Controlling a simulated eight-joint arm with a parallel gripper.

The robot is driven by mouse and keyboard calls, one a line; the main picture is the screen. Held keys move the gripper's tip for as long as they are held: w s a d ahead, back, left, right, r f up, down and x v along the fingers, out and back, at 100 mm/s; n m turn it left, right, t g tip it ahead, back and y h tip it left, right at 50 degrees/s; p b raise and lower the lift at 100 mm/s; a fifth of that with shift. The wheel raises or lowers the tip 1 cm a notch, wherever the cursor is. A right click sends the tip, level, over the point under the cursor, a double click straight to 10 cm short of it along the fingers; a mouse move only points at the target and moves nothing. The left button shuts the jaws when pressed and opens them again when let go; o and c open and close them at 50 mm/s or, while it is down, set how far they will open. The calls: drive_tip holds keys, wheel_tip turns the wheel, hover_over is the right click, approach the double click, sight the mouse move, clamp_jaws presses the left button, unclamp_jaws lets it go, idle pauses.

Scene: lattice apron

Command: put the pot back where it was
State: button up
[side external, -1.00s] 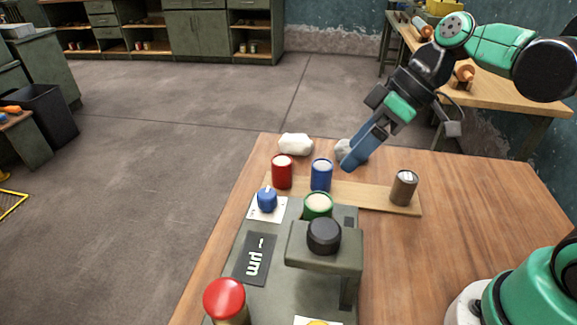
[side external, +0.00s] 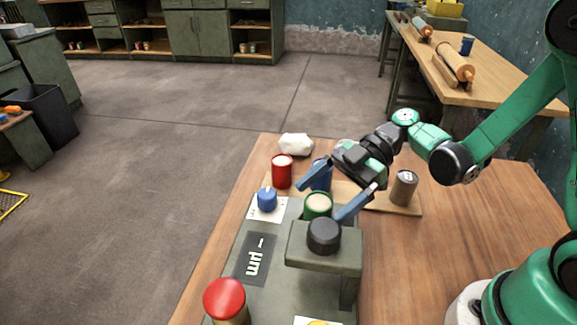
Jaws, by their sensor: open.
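The green pot (side external: 318,206) with a pale top stands upright at the back of the grey device (side external: 247,240), behind its raised block with a black knob (side external: 324,235). The block hides its lower part. My gripper (side external: 320,204) is open, with one blue finger on each side of the green pot in the picture. I cannot tell whether either finger touches it. A red pot (side external: 282,172), a blue pot (side external: 320,177) and a brown-grey pot (side external: 404,188) stand along a wooden board (side external: 375,202). My gripper partly hides the blue pot.
A white lump (side external: 296,145) lies behind the red pot, and a grey lump (side external: 346,146) is partly hidden by my gripper. A blue knob (side external: 267,199) and a large red button (side external: 225,298) stick up on the left. The table's right side is clear.

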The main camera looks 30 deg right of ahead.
sight(319, 200)
drive_tip(key=shift+x, duration=1.75)
clamp_jaws()
drive_tip(key=shift+r, duration=0.1)
wheel_tip(319, 200, up, 19)
drive_tip(key=w+d+m+t+h, duration=0.9)
drive_tip(key=w+d+m+t, duration=0.25)
drive_tip(key=m+t, duration=0.2)
drive_tip(key=s+f+m+h, duration=0.4)
drive_tip(key=s+f, duration=0.1)
drive_tip(key=f, duration=0.4)
drive_tip(key=shift+d+h, duration=0.3)
drive_tip(key=shift+d, duration=0.15)
